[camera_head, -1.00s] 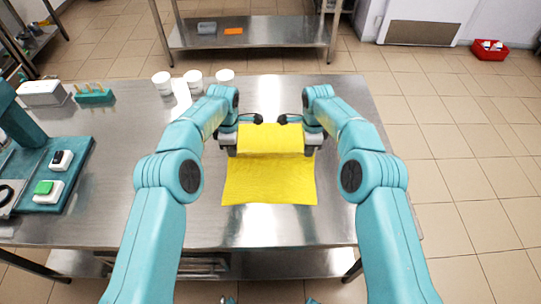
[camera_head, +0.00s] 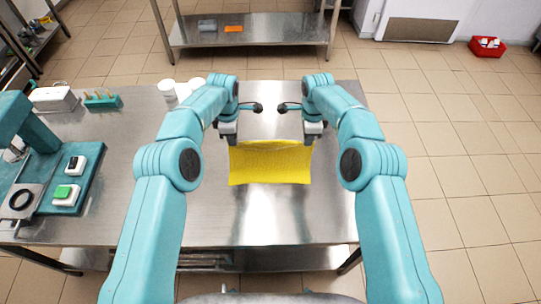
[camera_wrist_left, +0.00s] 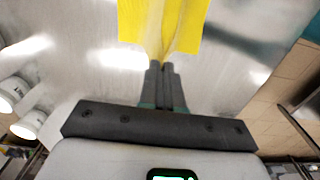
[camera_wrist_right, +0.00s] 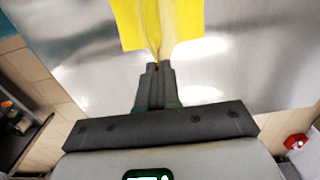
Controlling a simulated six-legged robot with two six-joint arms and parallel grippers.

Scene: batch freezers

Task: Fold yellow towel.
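The yellow towel (camera_head: 270,164) hangs or lies over the steel table in front of me, spread between my two grippers. Its far edge is held at both corners and sags a little in the middle. My left gripper (camera_head: 231,142) is shut on the far left corner; in the left wrist view the towel (camera_wrist_left: 140,22) bunches at the closed fingertips (camera_wrist_left: 164,64). My right gripper (camera_head: 312,141) is shut on the far right corner; in the right wrist view the towel (camera_wrist_right: 180,22) is pinched at the closed fingertips (camera_wrist_right: 158,67). Whether the near edge touches the table is unclear.
The steel table (camera_head: 200,220) is bare around the towel. White cups (camera_head: 167,88) stand at its back left, near my left arm. A teal rack (camera_head: 103,101), a white box (camera_head: 52,98) and a teal machine (camera_head: 75,178) are at the left.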

